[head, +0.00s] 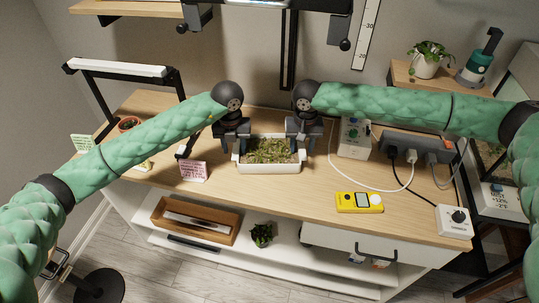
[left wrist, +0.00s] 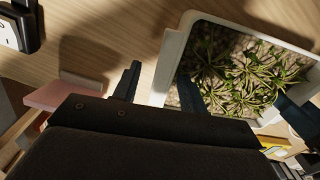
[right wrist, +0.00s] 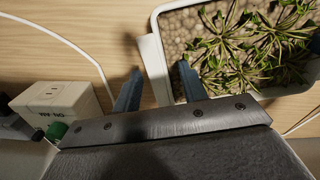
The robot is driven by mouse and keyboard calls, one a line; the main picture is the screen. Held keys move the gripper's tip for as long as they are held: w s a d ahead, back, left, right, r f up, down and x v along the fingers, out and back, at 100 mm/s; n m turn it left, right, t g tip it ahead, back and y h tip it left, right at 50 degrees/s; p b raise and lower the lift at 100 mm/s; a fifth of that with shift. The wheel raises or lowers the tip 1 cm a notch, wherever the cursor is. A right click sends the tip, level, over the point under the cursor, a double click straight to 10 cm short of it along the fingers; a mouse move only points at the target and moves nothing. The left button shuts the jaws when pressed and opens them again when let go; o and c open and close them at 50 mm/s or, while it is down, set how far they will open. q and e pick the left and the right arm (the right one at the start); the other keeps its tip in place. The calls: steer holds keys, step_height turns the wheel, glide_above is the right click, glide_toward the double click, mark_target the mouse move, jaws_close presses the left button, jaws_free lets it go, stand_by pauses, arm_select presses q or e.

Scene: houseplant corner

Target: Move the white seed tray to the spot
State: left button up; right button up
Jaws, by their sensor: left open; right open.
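The white seed tray (head: 268,170), filled with gravel and small green plants, sits on the wooden bench between my two grippers. My left gripper (head: 236,150) is open at the tray's left end; in the left wrist view its fingers (left wrist: 158,90) straddle the tray's white end wall (left wrist: 168,55). My right gripper (head: 302,148) is open at the right end; in the right wrist view its fingers (right wrist: 158,88) stand either side of the white end lug (right wrist: 152,65), one finger inside the tray over the gravel. I cannot tell whether the fingers touch it. No marked spot is clearly visible.
A pink card (head: 193,171) stands left of the tray. A yellow meter (head: 359,202) lies to the right. A white socket box (head: 353,138), a cable and a power strip (head: 415,147) crowd the right side. Bare bench (head: 300,190) lies in front of the tray.

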arm_select(q)
step_height(320, 180, up, 12)
arm_select(e)
step_height(320, 180, up, 12)
stand_by(0.9)
arm_select(q)
steer(key=shift+f, duration=0.1)
stand_by(0.4)
